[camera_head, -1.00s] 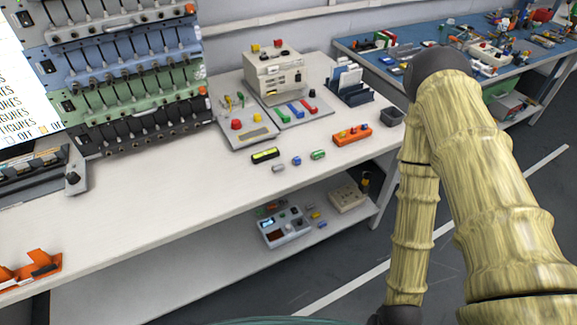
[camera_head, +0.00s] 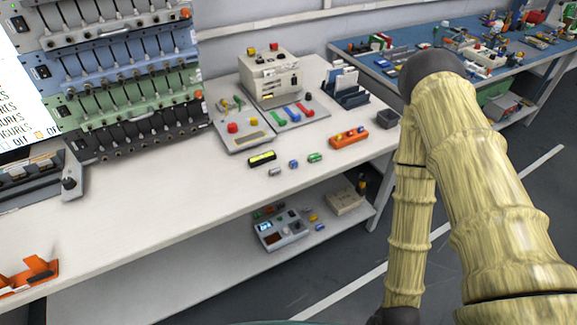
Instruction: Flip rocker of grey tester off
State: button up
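The grey tester (camera_head: 112,27) is the top unit in the stack of rack units at the upper left, partly cut off by the top edge. A small black rocker (camera_head: 24,18) sits at the left end of its front. Which way the rocker is pressed is too small to tell. Several dark cables hang along the tester's front. My gripper is out of view; only my pale, bamboo-like arm links with dark joints show at the right, well apart from the tester.
Below the grey tester are a blue unit (camera_head: 120,68), a green unit (camera_head: 140,105) and a black unit (camera_head: 140,138). A beige box (camera_head: 270,77) and small parts stand on the white bench (camera_head: 170,205). An orange holder (camera_head: 28,275) is lower left. The bench's front middle is clear.

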aim_at(19, 23)
jog(key=z, duration=2.2)
jog(key=k, duration=2.2)
jog(key=u, duration=2.2)
